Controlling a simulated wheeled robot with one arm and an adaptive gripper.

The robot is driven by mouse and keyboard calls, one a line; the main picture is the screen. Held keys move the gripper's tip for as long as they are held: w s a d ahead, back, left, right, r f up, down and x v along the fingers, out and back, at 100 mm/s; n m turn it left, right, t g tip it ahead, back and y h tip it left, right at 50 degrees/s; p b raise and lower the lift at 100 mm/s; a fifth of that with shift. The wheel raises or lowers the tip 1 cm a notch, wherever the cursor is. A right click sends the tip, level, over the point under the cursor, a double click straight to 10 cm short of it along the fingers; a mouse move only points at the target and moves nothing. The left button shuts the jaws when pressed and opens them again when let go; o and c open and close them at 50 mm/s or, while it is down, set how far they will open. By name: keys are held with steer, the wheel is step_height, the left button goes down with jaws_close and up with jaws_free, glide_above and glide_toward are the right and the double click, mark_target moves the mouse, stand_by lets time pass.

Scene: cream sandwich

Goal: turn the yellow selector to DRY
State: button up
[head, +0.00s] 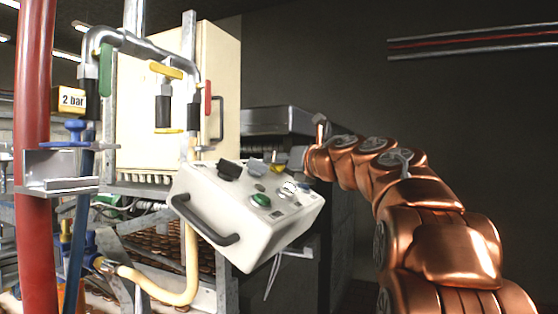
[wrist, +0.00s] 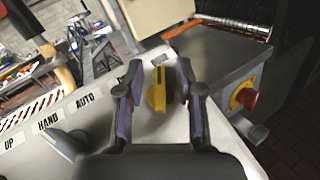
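The yellow selector (wrist: 157,92) is on the white panel of a control box (head: 235,225). In the wrist view it stands between the two fingers of my gripper (wrist: 161,84), with its bar running roughly up and down in the picture. The fingers are apart, one on each side, with a gap visible at least on the left. In the head view my gripper (head: 286,160) is low over the far right part of the panel. A small label plate (wrist: 160,60) lies beyond the selector; its text is not readable, and I cannot see the word DRY.
A grey lever switch (wrist: 68,143) with UP, HAND and AUTO labels is left of my gripper. A red push button (wrist: 246,98) on a yellow base is at the right. The panel also has a green button (head: 261,200) and a black knob (head: 229,170). Pipes stand at the left.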

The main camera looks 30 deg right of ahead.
jaws_close()
